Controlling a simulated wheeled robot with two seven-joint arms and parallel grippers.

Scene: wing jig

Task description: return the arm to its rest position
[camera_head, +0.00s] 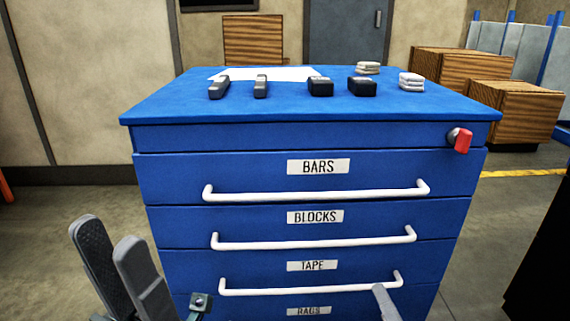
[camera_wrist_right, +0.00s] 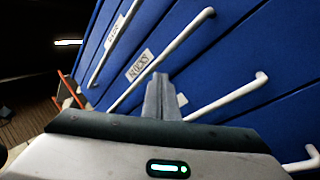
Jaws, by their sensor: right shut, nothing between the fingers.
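My left gripper (camera_head: 110,235) is at the lower left of the head view, its two grey fingers apart and nothing between them. It is left of the blue drawer cabinet (camera_head: 160,138). My right gripper (camera_head: 382,292) shows only as a grey tip at the lower edge, in front of the cabinet near the right end of the TAPE drawer's handle (camera_head: 310,287). In the right wrist view the right gripper's fingers (camera_wrist_right: 160,85) are together and empty, with drawer fronts and white handles beyond. I cannot tell whether they touch a handle.
The BARS (camera_head: 318,167), BLOCKS (camera_head: 315,217) and TAPE (camera_head: 312,266) drawers look closed. A red key or latch (camera_head: 463,140) sticks out at upper right. On top lie two dark bars (camera_head: 219,88) (camera_head: 261,87), two black blocks (camera_head: 321,87) (camera_head: 362,87), and two pale stacks (camera_head: 368,68) (camera_head: 411,82).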

